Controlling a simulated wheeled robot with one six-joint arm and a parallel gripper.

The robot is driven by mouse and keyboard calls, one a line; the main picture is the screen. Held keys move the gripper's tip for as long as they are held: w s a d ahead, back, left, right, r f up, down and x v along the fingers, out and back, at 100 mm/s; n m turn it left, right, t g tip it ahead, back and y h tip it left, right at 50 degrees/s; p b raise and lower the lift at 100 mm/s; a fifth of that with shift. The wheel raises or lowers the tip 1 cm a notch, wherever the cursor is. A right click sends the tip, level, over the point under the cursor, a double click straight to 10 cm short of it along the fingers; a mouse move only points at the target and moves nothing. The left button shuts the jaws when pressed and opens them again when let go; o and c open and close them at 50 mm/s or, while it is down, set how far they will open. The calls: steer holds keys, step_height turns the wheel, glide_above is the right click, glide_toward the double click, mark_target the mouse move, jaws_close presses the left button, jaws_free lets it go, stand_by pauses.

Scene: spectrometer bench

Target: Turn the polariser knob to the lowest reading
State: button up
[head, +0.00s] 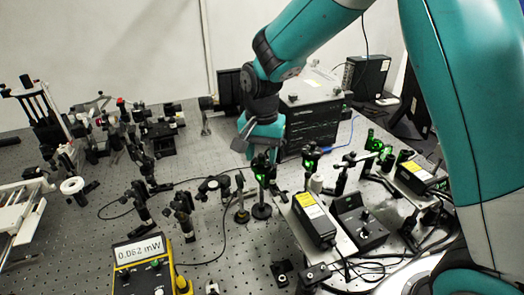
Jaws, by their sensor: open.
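A yellow power meter (150,279) stands at the front left, and its display (138,250) reads 0.062 mW. Upright post-mounted optics stand on the bench; one round dark mount (261,170) with a green glow is just below my gripper, and a second green-lit mount (309,163) stands to its right. I cannot tell for certain which part is the polariser knob. My gripper (247,150) is open and points down above the first green-lit mount. Its fingertips are small here, and I cannot tell whether they touch anything.
A yellow-labelled laser box (313,221) stands right of the mounts, with a dark control box (359,226) beside it. A black instrument (312,122) stands behind my gripper. Several optics crowd the left. Cables cross the perforated bench (225,262), with bare room at front centre.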

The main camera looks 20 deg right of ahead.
mark_target(262, 155)
steer(key=shift+c, duration=0.2)
jaws_close()
steer(key=shift+n, duration=0.5)
steer(key=shift+o, duration=0.2)
jaws_free()
steer(key=shift+r, duration=0.1)
step_height(262, 155, up, 17)
steer(key=b, duration=0.2)
steer(key=shift+r, duration=0.15)
